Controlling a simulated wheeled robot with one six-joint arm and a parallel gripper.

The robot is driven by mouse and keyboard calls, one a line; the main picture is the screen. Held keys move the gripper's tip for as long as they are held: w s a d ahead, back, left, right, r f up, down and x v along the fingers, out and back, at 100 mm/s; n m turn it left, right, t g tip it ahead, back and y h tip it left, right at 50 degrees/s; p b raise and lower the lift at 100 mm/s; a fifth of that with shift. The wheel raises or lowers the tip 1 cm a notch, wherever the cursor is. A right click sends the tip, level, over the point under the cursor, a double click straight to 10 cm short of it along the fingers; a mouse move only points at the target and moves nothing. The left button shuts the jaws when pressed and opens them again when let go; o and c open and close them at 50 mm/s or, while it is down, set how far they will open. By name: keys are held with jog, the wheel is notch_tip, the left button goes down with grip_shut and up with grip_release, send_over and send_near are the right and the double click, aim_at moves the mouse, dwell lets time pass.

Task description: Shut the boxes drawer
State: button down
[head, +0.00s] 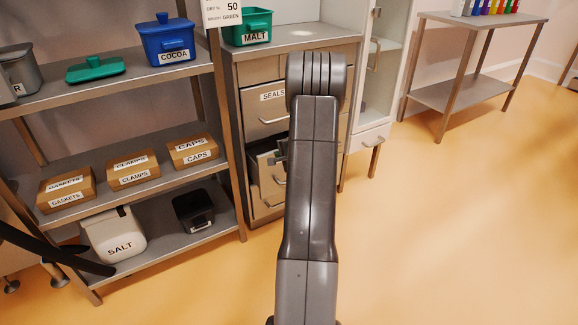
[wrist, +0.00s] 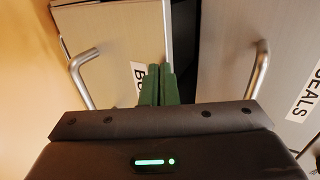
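The boxes drawer (head: 267,186) stands partly pulled out of the cabinet, below the SEALS drawer (head: 268,105); its dark inside shows over the front. My arm hides its right part in the head view. In the wrist view, the boxes drawer front (wrist: 115,38) fills the upper left, with a bar handle (wrist: 85,75) and a label reading "BO", the rest covered by my fingers. My gripper (wrist: 160,82) has its green fingers together, empty, in front of that label, to the side of the handle. I cannot tell whether they touch the front.
The SEALS drawer front also shows at the right of the wrist view (wrist: 285,60), its handle (wrist: 258,70) close by. A metal shelf (head: 120,180) with boxes and containers stands left of the cabinet. A white cabinet (head: 372,140) is on the right.

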jog(key=w+a, duration=0.3)
jog(key=w, duration=0.2)
jog(key=shift+a+p, duration=0.35)
jog(key=shift+p, duration=0.05)
